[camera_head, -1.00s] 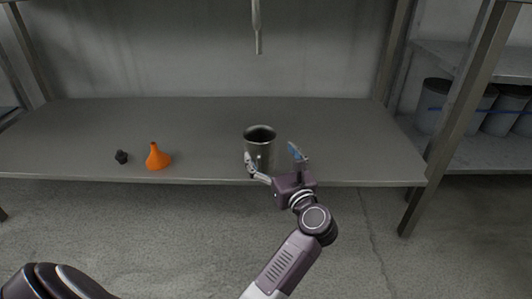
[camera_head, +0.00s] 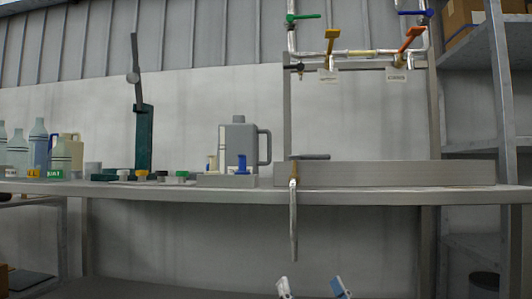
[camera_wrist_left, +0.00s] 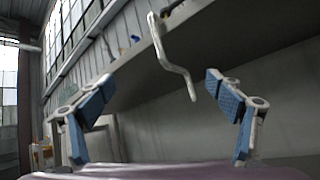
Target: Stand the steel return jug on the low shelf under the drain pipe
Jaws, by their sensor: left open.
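The drain pipe (camera_head: 293,225) hangs from the upper bench, below a tap at its front edge. It also shows in the left wrist view (camera_wrist_left: 172,52), bent and hanging between the two fingers in the picture. My left gripper (camera_head: 312,288) is at the bottom edge of the head view, below the pipe, with its fingertips apart. In the left wrist view its blue-padded fingers (camera_wrist_left: 160,110) are wide open with nothing between them. The low shelf (camera_head: 150,291) shows only as a dark strip at the bottom left. The steel return jug is in neither view now. My right gripper is not in view.
On the upper bench (camera_head: 390,196) stand a grey handled jug (camera_head: 239,146), a green stand (camera_head: 143,140) and several bottles (camera_head: 38,148). Pipes with coloured valves (camera_head: 331,40) are above a grey trough (camera_head: 390,173). A shelf rack (camera_head: 505,80) stands at the right.

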